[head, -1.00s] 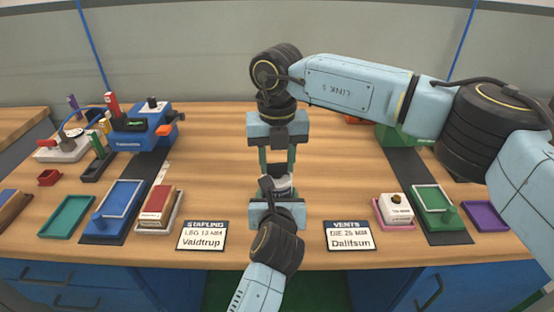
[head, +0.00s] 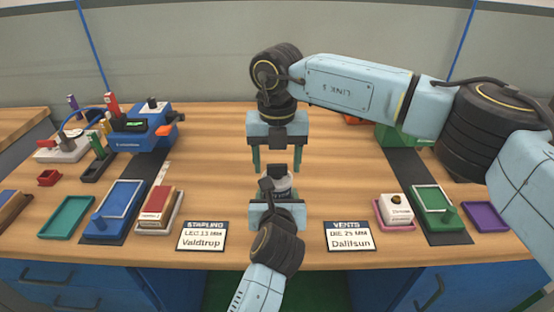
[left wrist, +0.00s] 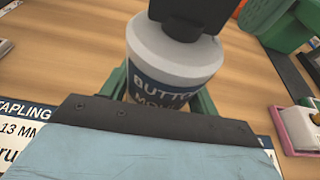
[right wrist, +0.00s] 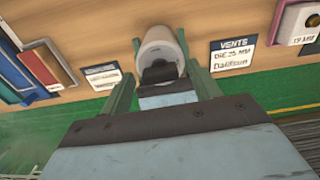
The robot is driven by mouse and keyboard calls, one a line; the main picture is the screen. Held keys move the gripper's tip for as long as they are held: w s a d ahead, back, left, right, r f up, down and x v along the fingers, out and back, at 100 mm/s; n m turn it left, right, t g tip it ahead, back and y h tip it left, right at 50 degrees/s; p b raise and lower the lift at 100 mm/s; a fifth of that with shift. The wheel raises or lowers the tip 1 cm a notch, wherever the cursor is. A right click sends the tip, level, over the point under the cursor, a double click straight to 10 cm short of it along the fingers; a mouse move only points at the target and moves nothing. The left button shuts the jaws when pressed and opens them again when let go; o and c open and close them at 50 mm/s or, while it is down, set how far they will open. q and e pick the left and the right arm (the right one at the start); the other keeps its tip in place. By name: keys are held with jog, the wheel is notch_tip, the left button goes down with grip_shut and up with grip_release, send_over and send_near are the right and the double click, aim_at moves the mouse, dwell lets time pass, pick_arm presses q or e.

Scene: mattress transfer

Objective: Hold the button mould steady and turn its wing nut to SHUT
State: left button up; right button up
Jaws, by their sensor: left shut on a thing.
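The button mould (head: 282,184) is a pale grey upright cylinder with a dark blue label, at the middle of the bench. It shows large in the left wrist view (left wrist: 172,62), with a black piece (left wrist: 186,22), seemingly its wing nut, on top. My left gripper (head: 278,200) is shut around the mould's body, one green finger on each side. My right gripper (head: 276,166) is open and empty, fingers pointing down, above and behind the mould. The right wrist view shows the mould (right wrist: 160,38) between and beyond its spread fingers. The nut's markings cannot be read.
A STAPLING card (head: 202,235) and a VENTS card (head: 349,235) lie at the front. A blue machine (head: 143,130) is at back left. The wood around the mould is clear.

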aim_at(277, 165)
pick_arm(q)
jog(key=shift+r, duration=0.15)
pick_arm(e)
notch_tip(277, 165, up, 12)
dwell(0.5)
pick_arm(q)
jog(key=o, duration=1.5)
jog(key=shift+o, duration=0.2)
